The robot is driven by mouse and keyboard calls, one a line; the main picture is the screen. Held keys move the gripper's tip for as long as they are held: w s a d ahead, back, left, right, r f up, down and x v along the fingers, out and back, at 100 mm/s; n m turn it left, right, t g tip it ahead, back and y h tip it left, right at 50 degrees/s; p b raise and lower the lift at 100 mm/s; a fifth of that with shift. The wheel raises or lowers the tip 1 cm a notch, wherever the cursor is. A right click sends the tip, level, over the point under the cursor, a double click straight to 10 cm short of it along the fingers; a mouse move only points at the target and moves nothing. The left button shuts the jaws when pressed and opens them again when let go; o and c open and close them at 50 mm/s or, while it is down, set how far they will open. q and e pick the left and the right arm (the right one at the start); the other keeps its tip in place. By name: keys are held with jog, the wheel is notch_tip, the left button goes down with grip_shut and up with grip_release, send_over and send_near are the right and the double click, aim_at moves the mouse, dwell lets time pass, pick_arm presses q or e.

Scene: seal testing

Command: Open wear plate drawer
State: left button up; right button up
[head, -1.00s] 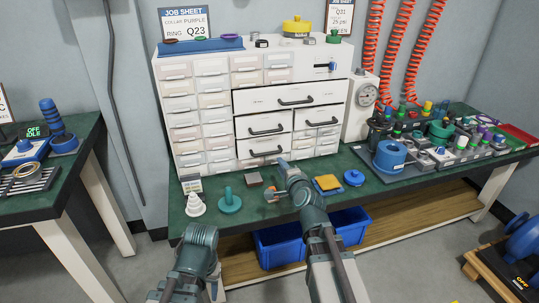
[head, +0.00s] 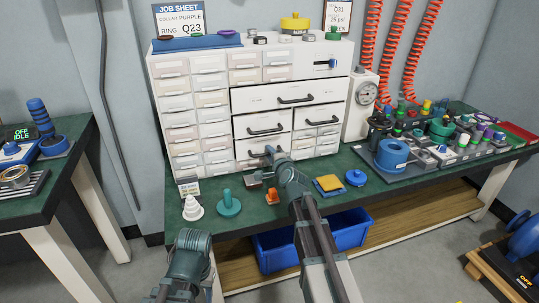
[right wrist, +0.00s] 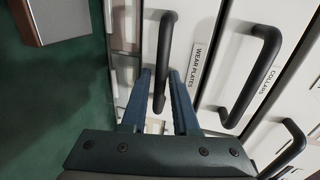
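The wear plate drawer is the low wide one in the white cabinet, with a dark bar handle. In the right wrist view, this handle (right wrist: 163,62) lies beside the label "WEAR PLATES" (right wrist: 195,66). My right gripper (right wrist: 160,85) is open, with one finger on each side of the handle and small gaps showing. In the head view, my right gripper (head: 272,156) is at this handle and partly hides it. The drawer looks shut. Part of my left arm is at the lower left in the head view; its fingers do not show.
The collars drawer handle (right wrist: 252,75) is close beside in the right wrist view. A teal peg (head: 228,203), a white cone (head: 192,208) and an orange piece (head: 271,196) stand along the bench front.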

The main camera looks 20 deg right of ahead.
grip_shut()
dwell(1.3)
